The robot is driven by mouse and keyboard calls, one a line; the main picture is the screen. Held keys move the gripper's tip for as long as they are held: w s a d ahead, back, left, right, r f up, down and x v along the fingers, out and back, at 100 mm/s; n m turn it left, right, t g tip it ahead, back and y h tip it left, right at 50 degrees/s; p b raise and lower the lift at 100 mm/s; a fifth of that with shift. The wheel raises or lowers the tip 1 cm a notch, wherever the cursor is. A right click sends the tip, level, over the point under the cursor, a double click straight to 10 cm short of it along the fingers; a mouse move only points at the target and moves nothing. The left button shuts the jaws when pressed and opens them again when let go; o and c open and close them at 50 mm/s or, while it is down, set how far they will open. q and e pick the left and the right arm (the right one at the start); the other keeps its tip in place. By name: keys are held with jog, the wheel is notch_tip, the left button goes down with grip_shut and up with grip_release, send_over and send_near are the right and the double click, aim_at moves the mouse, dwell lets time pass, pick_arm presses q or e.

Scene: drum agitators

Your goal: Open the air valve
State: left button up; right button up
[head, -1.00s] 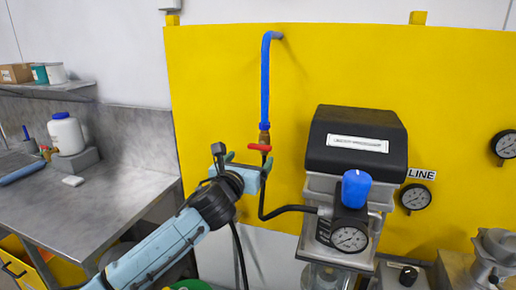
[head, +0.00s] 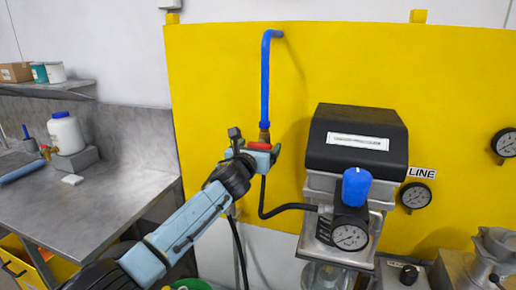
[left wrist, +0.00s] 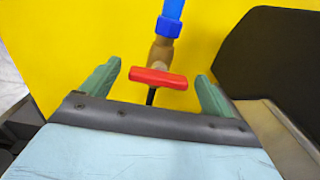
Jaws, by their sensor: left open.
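The air valve has a red handle (head: 259,146) on a brass body (head: 264,136), below a blue pipe (head: 265,85) on the yellow panel. In the left wrist view the red handle (left wrist: 158,78) lies crosswise, a little tilted, under the brass body (left wrist: 161,50). My left gripper (head: 262,153) is at the valve. In the left wrist view its green fingers (left wrist: 157,80) are open, one on each side of the handle, with gaps visible between. Its body hides part of the valve's lower end in the head view. My right gripper is not in view.
A black-topped unit with a blue knob (head: 356,187) and gauge (head: 349,237) stands to the right of the valve. A black hose (head: 285,210) runs from the valve to it. A steel bench (head: 110,200) with a white jug (head: 66,133) is at left.

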pick_arm(q)
jog(key=c, duration=1)
jog(key=shift+n, duration=0.3)
jog(key=n, duration=0.3)
jog(key=shift+p, duration=0.35)
jog(key=n, duration=0.5)
jog(key=shift+a+f, duration=0.1)
jog(key=n, duration=0.4)
jog(key=shift+n, duration=0.3)
jog(key=n, duration=0.4)
jog(key=shift+f+n, duration=0.1)
jog(key=shift+n, duration=0.2)
